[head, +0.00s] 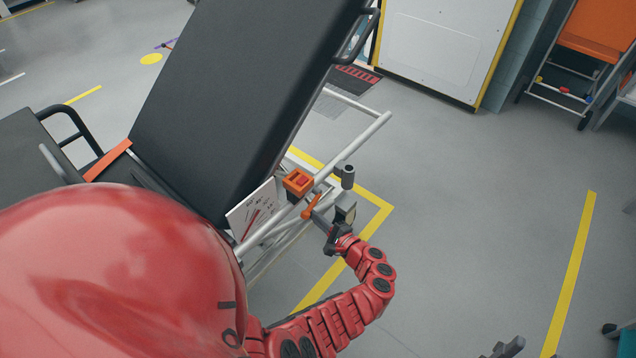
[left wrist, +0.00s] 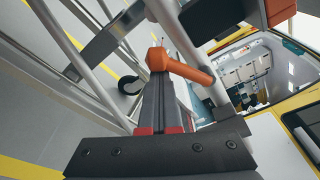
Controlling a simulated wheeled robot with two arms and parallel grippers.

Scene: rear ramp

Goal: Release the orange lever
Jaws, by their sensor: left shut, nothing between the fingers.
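The orange lever (head: 311,207) sits on the light metal frame beneath the raised black backrest of the stretcher. In the left wrist view the orange lever (left wrist: 190,68) is a bent piece, its round arm slanting down to the right. My left gripper (head: 328,226) is shut and empty, with its tips right at the lever. In the left wrist view the closed fingers of my left gripper (left wrist: 160,88) point at the lever's hub and overlap it; I cannot tell whether they touch. A dark piece at the bottom edge may be my right gripper (head: 505,348); its jaws cannot be made out.
The black backrest (head: 245,85) slopes above the lever. An orange box with a red button (head: 298,181) and a white label plate (head: 252,210) are close by. Frame tubes (head: 360,145) and a dark cylinder (head: 347,175) crowd the gripper. Open floor (head: 480,220) lies to the right.

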